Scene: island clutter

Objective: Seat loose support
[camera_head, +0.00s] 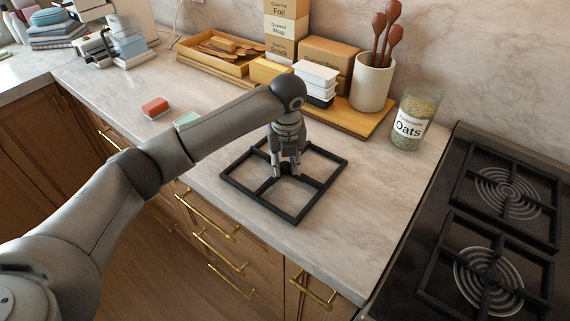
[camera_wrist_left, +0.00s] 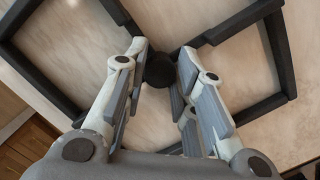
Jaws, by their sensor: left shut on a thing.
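The loose support is a black square burner grate (camera_head: 322,191) with cross bars, lying on the marble counter left of the stove. It also shows in the left wrist view (camera_wrist_left: 40,68), with a round dark hub (camera_wrist_left: 160,69) at its centre. My left gripper (camera_head: 287,172) points down over the middle of the grate, its fingers shut on the hub from both sides. The grate looks flat; I cannot tell whether it touches the counter. The black stove (camera_head: 462,185) at the right shows two coil burners under similar grates. My right gripper is not in view.
A glass oats jar (camera_head: 412,118) stands near the stove's left edge. Behind are a crock of wooden spoons (camera_head: 372,84), stacked boxes and a wooden tray (camera_head: 215,62). A red sponge (camera_head: 155,107) lies to the left. The counter between grate and stove is clear.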

